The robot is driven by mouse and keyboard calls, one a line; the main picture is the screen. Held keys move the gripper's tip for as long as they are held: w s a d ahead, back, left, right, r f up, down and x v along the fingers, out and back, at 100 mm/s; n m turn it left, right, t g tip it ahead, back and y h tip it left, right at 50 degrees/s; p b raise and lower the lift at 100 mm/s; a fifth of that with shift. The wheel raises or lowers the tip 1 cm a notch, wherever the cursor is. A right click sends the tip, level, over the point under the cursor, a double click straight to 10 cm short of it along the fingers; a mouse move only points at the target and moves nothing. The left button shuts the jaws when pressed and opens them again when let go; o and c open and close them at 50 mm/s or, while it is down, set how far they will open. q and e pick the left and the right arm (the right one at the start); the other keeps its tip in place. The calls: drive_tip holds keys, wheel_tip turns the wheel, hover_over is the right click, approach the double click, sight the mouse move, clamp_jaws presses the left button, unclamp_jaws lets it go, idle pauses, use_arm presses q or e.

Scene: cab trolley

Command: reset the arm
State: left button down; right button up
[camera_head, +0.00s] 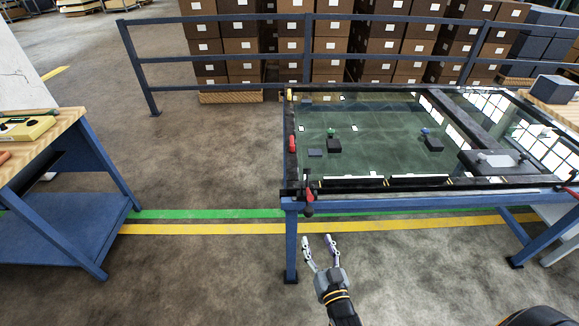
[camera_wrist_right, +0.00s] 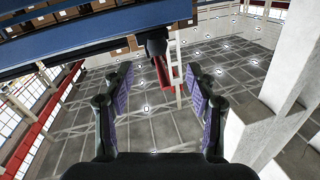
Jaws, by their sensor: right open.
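My right gripper (camera_head: 319,240) is open and empty in the head view. It points up and away, in front of the near left corner of the blue-legged table, with its arm coming in from the bottom. In the right wrist view its two fingers (camera_wrist_right: 163,90) with purple pads stand wide apart with nothing between them. My left gripper does not show in either view.
The blue-legged table (camera_head: 291,245) has a dark glass top with small dark blocks. A red-handled clamp (camera_head: 309,200) is at its near left corner. A workbench (camera_head: 62,140) stands left. A railing (camera_head: 215,58) and stacked boxes (camera_head: 240,50) are behind. The floor between is clear.

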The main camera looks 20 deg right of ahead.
drive_tip(key=shift+f, duration=0.1)
drive_tip(key=s+d+f+n+g, duration=0.1)
drive_tip(key=s+f+g, duration=0.35)
drive_tip(key=f, duration=0.85)
drive_tip(key=s+f+n+g, duration=0.1)
drive_tip(key=s+f+g, duration=0.4)
drive_tip(key=f, duration=0.8)
drive_tip(key=s+d+f+g, duration=0.2)
drive_tip(key=s+f, duration=0.3)
drive_tip(key=s, duration=0.3)
drive_tip(key=s+d+f+g, duration=0.3)
drive_tip(key=s+f, duration=0.2)
drive_tip(key=s, duration=0.3)
drive_tip(key=s+d+f+n+g, duration=0.1)
drive_tip(key=s+d+f+g, duration=0.1)
drive_tip(key=s+f, duration=0.3)
drive_tip(key=s+d, duration=0.1)
drive_tip(key=s, duration=0.2)
drive_tip(key=shift+s, duration=0.2)
drive_tip(key=shift+a+f, duration=0.1)
